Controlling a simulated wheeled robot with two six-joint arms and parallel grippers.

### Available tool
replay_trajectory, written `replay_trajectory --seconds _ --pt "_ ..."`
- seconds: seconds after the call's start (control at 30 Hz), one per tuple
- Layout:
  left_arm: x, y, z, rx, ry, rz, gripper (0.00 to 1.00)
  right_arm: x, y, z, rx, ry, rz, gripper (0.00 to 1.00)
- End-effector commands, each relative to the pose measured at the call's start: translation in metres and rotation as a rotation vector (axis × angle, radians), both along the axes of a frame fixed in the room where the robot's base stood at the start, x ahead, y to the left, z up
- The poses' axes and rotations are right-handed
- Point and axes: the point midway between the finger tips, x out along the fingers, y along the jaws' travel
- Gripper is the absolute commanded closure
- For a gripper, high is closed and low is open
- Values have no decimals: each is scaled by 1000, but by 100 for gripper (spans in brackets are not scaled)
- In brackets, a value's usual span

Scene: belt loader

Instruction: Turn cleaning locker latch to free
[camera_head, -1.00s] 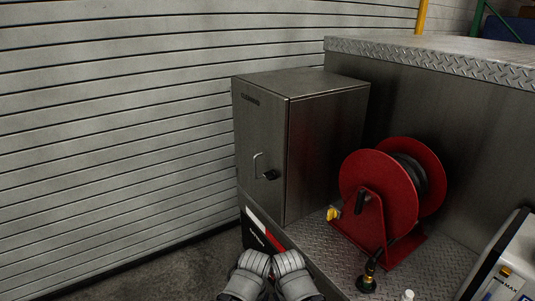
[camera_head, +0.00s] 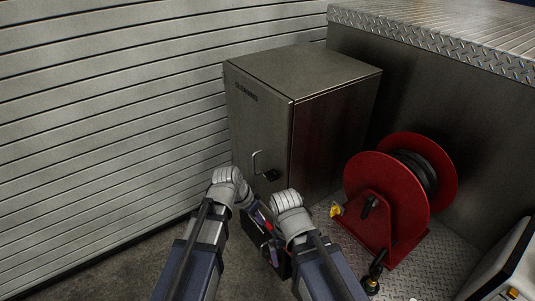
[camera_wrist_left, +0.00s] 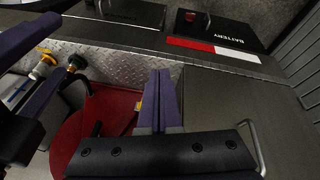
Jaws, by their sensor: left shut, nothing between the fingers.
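The cleaning locker (camera_head: 260,118) is a grey metal cabinet with a dark label at its upper front. Its door carries a bent metal handle (camera_head: 256,162) and, beside it, a small black latch (camera_head: 271,175). My left gripper (camera_head: 262,214) is shut and empty, just below the latch and apart from it. In the left wrist view its fingers (camera_wrist_left: 160,76) are together over the plate floor, and the handle (camera_wrist_left: 256,146) shows at the right; the latch is not visible there. My right wrist is right of the left gripper; its jaws are unclear.
A red hose reel (camera_head: 382,200) stands right of the locker on the tread-plate floor (camera_head: 440,258). A slatted shutter (camera_head: 100,110) is at the left.

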Motion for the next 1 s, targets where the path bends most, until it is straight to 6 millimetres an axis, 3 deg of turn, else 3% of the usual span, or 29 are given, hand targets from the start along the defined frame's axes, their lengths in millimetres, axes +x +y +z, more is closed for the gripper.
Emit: replay_trajectory --seconds 0.03,0.1,0.23,0.4,0.67,0.83,1.0 --pt "23 4 41 -45 -51 -26 100 0 0 36 1 0 -3 0" --pt "47 7 70 -103 -128 -71 100 0 0 55 0 1 -6 0" --pt "82 16 114 -175 -264 -126 100 0 0 84 1 1 -12 0" --pt "109 27 147 -216 -383 -163 100 0 0 103 2 1 -17 0" --pt "118 32 155 -227 -428 -176 100 -1 0 105 2 1 -18 0" --pt "123 25 143 -227 -426 -177 100 0 0 93 1 1 -13 0" --pt "137 7 118 -228 -426 -178 100 0 0 68 1 1 0 0"
